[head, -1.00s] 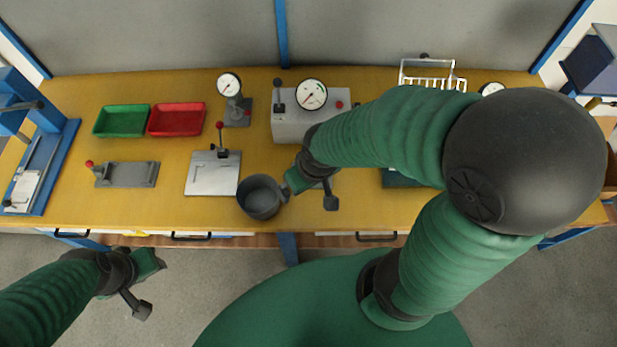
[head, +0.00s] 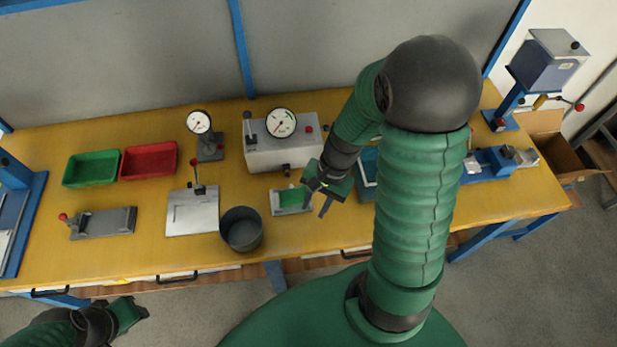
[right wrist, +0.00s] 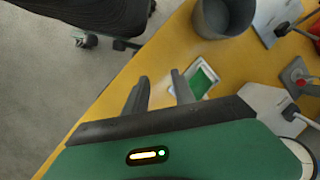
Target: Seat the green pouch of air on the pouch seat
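The green pouch (head: 293,198) lies flat on a small pale plate (head: 277,211), apparently the pouch seat, in front of the gauge box. The plate's pale rim shows around the green. The pouch also shows in the right wrist view (right wrist: 203,82), just beyond one finger. My right gripper (head: 319,196) is just right of the plate in the head view, its fingers apart with nothing between them. Whether it touches the plate cannot be told. My left gripper (head: 133,315) is low at the left, off the bench front; its fingers are unclear.
A dark grey pot (head: 241,230) stands left of the plate. The gauge box (head: 283,150) stands behind it. A metal plate with a lever (head: 192,212), a green tray (head: 91,168) and a red tray (head: 149,161) are farther left. A blue device (head: 490,164) is at right.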

